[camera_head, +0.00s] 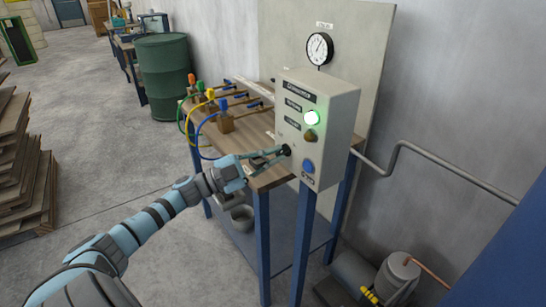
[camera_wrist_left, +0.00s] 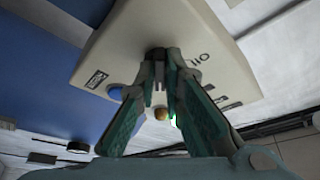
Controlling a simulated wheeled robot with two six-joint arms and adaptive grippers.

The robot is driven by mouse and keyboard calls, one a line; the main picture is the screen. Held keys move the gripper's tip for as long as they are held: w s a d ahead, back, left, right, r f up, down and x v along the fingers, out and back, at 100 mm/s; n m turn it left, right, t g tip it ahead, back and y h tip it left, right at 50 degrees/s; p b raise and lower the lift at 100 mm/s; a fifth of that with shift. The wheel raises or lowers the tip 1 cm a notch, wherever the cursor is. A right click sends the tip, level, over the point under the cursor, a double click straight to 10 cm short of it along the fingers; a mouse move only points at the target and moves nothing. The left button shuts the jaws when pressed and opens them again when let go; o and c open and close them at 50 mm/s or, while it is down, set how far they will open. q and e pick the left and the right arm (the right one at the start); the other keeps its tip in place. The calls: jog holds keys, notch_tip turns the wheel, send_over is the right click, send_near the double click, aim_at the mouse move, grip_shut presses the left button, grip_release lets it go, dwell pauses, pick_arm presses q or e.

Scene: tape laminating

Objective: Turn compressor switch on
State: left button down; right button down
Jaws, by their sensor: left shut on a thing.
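The compressor control box (camera_head: 339,112) is a pale grey panel on a blue post. On its front are a lit green lamp (camera_head: 312,118), a brownish-yellow lamp (camera_head: 310,136), a black switch knob (camera_head: 286,150) and a blue button (camera_head: 308,166). My left gripper (camera_head: 280,154) reaches in from the left, its fingertips at the black knob. In the left wrist view the fingers (camera_wrist_left: 160,62) close around the dark knob (camera_wrist_left: 157,53) on the box face (camera_wrist_left: 215,35), hiding part of it. The blue button (camera_wrist_left: 116,93) shows beside them. My right gripper is not in view.
A round gauge (camera_head: 319,49) hangs on the wall board above the box. A wooden-topped bench (camera_head: 262,178) with several coloured hoses stands behind my left gripper. A green drum (camera_head: 163,75) is farther back. A grey pipe (camera_head: 440,172) runs along the wall at right.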

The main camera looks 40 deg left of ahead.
pick_arm(q)
jog(key=c, duration=1.7)
grip_release()
jog(key=v, duration=1.2)
jog(key=shift+a+f, duration=0.1)
jog(key=shift+f, duration=0.05)
